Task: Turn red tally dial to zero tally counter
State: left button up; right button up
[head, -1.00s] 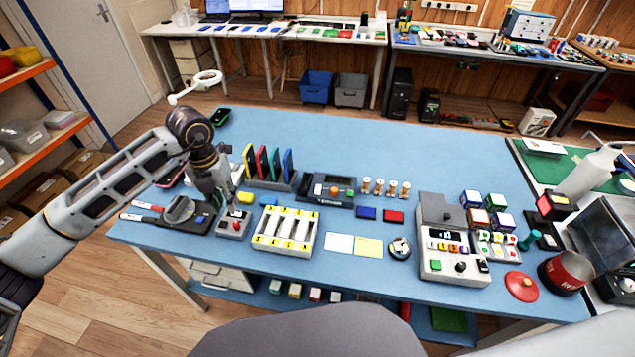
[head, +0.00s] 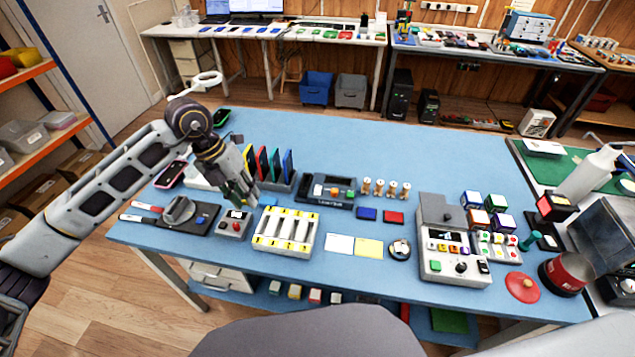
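A small grey box (head: 232,226) with a red round part, which looks like the red tally dial (head: 236,214), sits at the left front of the blue table. Its reading is too small to make out. My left gripper (head: 246,202) points down just above and behind the box's right side, apart from the dial as far as I can see. Whether its fingers are open or shut is unclear at this size. My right gripper is not in view.
A black base with a grey dial (head: 180,208) is left of the box. A white slotted tray (head: 285,232) is close on its right. Upright coloured plates in a rack (head: 275,183) stand behind. The table's back middle is clear.

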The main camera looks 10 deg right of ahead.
pick_arm(q)
jog(key=s+d+r+h, duration=0.3)
jog(key=d+h, duration=0.2)
jog(key=d, duration=0.3)
jog(key=s+d+r+g+h, duration=0.1)
jog(key=s+d+r+h, duration=0.2)
jog(key=d, duration=0.6)
jog(key=shift+r+h, duration=0.75)
jog(key=shift+h, duration=0.55)
jog(key=shift+s, duration=0.1)
jog(key=o, duration=0.3)
